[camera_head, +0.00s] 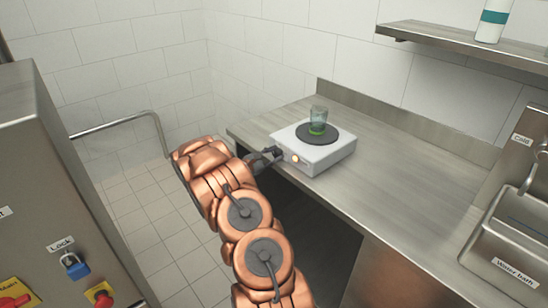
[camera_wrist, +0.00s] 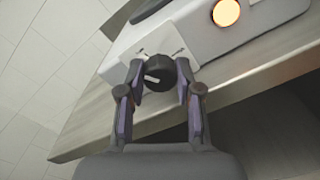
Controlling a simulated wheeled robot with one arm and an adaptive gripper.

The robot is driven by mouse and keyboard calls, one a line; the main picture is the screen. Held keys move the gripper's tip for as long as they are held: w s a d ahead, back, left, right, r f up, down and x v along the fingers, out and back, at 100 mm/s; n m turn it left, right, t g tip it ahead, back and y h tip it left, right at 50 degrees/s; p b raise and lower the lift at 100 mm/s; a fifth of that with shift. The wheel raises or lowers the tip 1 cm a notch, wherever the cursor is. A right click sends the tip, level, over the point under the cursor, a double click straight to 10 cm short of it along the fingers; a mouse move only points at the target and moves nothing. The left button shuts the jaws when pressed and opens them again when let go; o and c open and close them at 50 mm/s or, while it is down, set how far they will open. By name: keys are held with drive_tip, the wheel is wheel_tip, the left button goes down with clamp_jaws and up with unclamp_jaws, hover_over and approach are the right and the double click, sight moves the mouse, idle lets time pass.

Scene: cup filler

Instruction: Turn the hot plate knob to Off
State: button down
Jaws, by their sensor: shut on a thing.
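The white hot plate (camera_head: 328,153) stands on the steel counter, with a dark round heating disc (camera_head: 327,136) on top. A glass beaker (camera_head: 318,119) with a little green liquid stands on the disc. My gripper (camera_head: 274,154) is at the front left corner of the hot plate. In the wrist view, the black knob (camera_wrist: 160,72) with a white pointer line sits between the fingers of my gripper (camera_wrist: 160,84), which are shut on it. The marks around the knob are too small to read. An orange lamp (camera_wrist: 226,12) glows on the front panel.
The steel counter (camera_head: 400,170) is clear to the right of the hot plate. A water bath (camera_head: 510,250) is at the right. A shelf (camera_head: 465,42) with a bottle (camera_head: 493,20) hangs above. A metal cabinet (camera_head: 50,190) with a blue lock (camera_head: 74,265) stands at the left.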

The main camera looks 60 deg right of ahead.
drive_tip(key=n+b, duration=0.1)
drive_tip(key=n, duration=1)
drive_tip(key=shift+p, duration=0.35)
drive_tip(key=shift+n, duration=0.4)
drive_tip(key=c, duration=1.1)
unclamp_jaws()
drive_tip(key=shift+o, duration=0.2)
drive_tip(key=shift+w+a, duration=0.25)
drive_tip(key=shift+a, duration=0.15)
drive_tip(key=v, duration=1.1)
